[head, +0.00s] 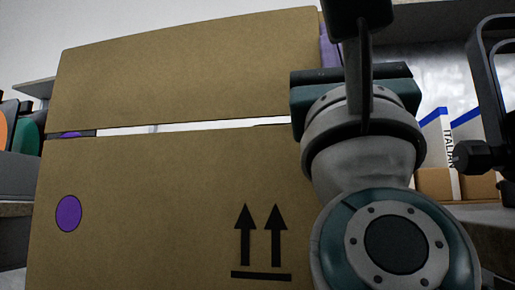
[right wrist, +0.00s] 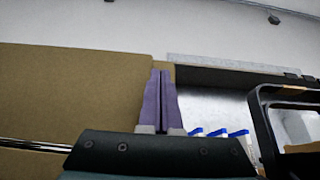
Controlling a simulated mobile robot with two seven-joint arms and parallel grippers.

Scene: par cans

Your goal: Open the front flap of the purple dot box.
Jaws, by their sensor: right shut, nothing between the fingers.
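The cardboard box with a purple dot (head: 68,214) fills the middle and left of the head view, its front wall (head: 160,220) upright. Above it a broad cardboard flap (head: 190,65) is raised, with a narrow bright gap below it. I cannot tell whether this is the front flap or another. My right gripper (right wrist: 160,74) is shut and empty, its purple fingers at the right end of the cardboard panel (right wrist: 70,95). I cannot tell whether they touch it. In the head view my right arm hides most of this gripper and the box's right side. My left gripper is not in view.
Small boxes with blue-edged white cards (head: 433,150) stand on a shelf at the right. A black frame (head: 488,85) rises at the far right and also shows in the right wrist view (right wrist: 262,125). Dark round-fronted items (head: 28,130) sit at the far left.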

